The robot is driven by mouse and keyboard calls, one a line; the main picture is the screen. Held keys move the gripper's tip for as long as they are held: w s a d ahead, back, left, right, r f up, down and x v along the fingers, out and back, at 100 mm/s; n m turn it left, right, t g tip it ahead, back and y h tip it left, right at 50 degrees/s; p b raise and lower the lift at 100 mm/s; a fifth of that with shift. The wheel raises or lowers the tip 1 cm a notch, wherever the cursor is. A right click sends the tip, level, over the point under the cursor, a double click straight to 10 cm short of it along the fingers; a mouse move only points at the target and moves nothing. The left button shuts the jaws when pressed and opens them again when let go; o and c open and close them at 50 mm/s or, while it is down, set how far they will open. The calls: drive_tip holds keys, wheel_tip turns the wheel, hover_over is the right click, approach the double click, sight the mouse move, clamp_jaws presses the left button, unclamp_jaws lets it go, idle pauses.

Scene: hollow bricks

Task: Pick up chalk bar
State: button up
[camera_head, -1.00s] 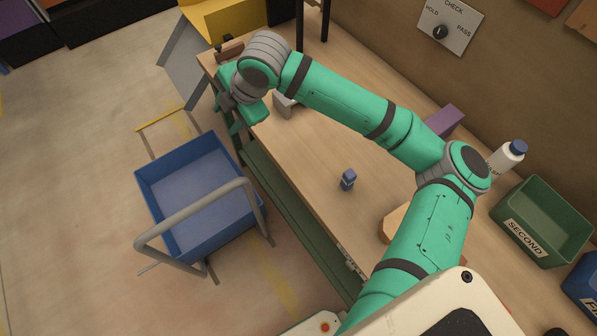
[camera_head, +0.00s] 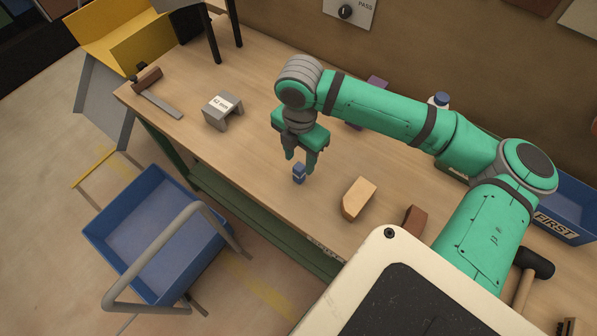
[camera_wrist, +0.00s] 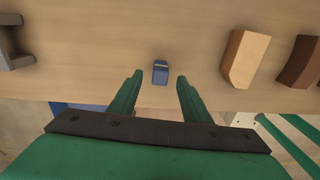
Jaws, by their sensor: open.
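A small dark blue block with a pale band, which looks like the chalk bar (camera_head: 298,174), stands on the wooden bench. In the wrist view the same blue block (camera_wrist: 160,72) lies just ahead of the fingertips, centred between them. My gripper (camera_head: 300,164) points down close above the block, its fingers spread apart.
A tan block (camera_head: 358,199) and a brown block (camera_head: 415,219) sit right of the blue block. A blue cart (camera_head: 150,240) stands beside the bench (camera_head: 255,75).

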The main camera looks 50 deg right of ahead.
sight(299, 167)
drive_tip(key=shift+a+f, duration=0.15)
drive_tip(key=shift+f, duration=3.2)
clamp_jaws()
